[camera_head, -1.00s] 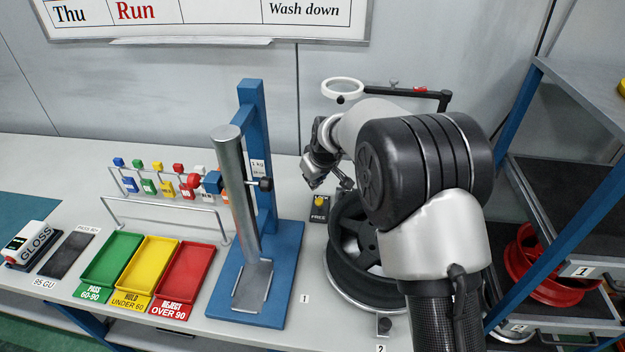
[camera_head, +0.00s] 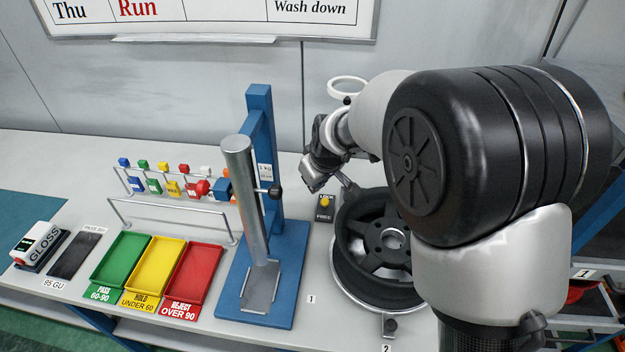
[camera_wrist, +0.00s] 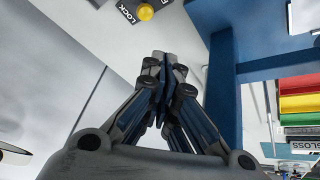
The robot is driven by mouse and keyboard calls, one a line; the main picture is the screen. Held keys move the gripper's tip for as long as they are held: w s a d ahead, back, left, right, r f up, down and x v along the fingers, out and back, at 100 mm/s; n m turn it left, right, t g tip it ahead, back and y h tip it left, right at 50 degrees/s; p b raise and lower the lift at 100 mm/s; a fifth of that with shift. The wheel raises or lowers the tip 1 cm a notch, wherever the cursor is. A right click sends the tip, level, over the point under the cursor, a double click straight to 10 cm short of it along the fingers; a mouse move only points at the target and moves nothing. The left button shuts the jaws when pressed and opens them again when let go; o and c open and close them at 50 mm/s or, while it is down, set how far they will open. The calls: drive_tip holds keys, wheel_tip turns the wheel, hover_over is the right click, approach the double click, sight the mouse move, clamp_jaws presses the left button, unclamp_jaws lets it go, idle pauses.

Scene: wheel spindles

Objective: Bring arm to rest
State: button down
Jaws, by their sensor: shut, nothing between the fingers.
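My gripper (camera_wrist: 165,65) is shut and empty in the wrist view, its fingertips together above the bench. In the head view my arm reaches in from the right, and the gripper (camera_head: 312,182) hangs near the yellow knob (camera_head: 325,202) on the LOCK/FREE plate, to its upper left and apart from it. The fingertips are small in that view. The knob also shows in the wrist view (camera_wrist: 146,12). A dark wheel (camera_head: 362,235) lies on a round fixture right of the knob, partly hidden by my arm.
A blue stand (camera_head: 292,265) with a grey cylinder (camera_head: 242,190) stands left of my gripper. Green (camera_head: 121,257), yellow (camera_head: 152,266) and red (camera_head: 193,274) trays lie further left, below a rack of coloured tags (camera_head: 172,187). A ring magnifier (camera_head: 346,86) stands behind my arm.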

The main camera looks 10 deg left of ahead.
drive_tip(key=shift+s, duration=0.15)
drive_tip(key=shift+d+r, duration=0.15)
